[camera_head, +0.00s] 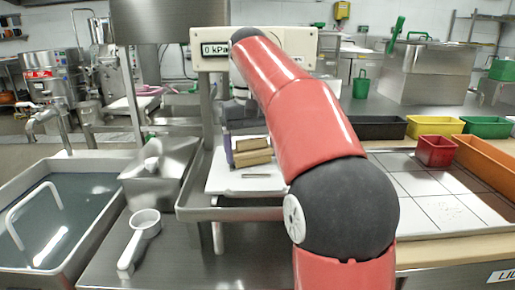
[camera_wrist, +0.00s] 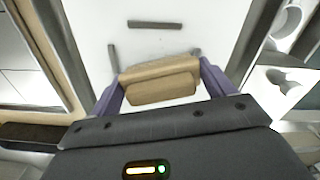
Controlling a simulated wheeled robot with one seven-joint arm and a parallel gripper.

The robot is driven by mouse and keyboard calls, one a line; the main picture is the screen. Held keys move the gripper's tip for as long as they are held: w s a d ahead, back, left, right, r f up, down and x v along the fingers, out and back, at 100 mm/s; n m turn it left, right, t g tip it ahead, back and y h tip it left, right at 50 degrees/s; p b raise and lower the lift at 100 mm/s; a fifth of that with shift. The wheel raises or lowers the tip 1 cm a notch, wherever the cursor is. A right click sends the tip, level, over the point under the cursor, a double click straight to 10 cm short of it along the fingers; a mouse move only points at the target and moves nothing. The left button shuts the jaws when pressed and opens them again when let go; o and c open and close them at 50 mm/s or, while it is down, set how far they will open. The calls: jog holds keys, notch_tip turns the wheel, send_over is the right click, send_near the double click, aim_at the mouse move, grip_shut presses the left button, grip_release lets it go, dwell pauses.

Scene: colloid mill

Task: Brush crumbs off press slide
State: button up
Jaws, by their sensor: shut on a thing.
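My gripper (camera_wrist: 160,82), with purple fingers, is shut on a tan block-shaped brush (camera_wrist: 162,88), one finger at each end of it. In the head view, the brush (camera_head: 252,153) is over the white slide plate (camera_head: 228,184) of the press. I cannot tell whether it touches the plate. The plate (camera_wrist: 182,42) also fills the middle of the wrist view. A grey bar (camera_wrist: 163,25) lies across it, and shorter grey bars stand at either side. I cannot make out separate crumbs. My red arm hides part of the press.
A metal tray rim (camera_head: 228,213) surrounds the plate's front. A sink with water (camera_head: 60,225) is at left, with a white scoop (camera_head: 141,236) beside it. At right are a tiled surface (camera_head: 432,188), a red bin (camera_head: 436,151) and an orange bin (camera_head: 485,163).

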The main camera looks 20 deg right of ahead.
jog(key=shift+w+a+f, duration=0.1)
jog(key=shift+w+a, duration=0.05)
jog(key=shift+a, duration=0.4)
jog(key=shift+w+a+f, duration=0.1)
jog(key=shift+a, duration=0.45)
jog(key=shift+c, duration=0.6)
jog(key=shift+w, duration=0.1)
jog(key=shift+c, duration=0.5)
jog(key=shift+w+d, duration=0.35)
jog(key=shift+w, duration=0.45)
jog(key=shift+s+d, duration=0.25)
jog(key=shift+s, duration=0.4)
jog(key=shift+s+d, duration=0.1)
jog(key=shift+d, duration=0.15)
jog(key=shift+s+d+r, duration=0.1)
jog(key=shift+d+r, duration=0.05)
jog(key=shift+d, duration=0.6)
jog(key=shift+s+d+r, duration=0.1)
jog(key=shift+s+d, duration=0.2)
jog(key=shift+d, duration=0.7)
jog(key=shift+s+d+r, duration=0.1)
jog(key=shift+s+d, duration=0.15)
jog(key=shift+d, duration=0.7)
jog(key=shift+c, duration=0.2)
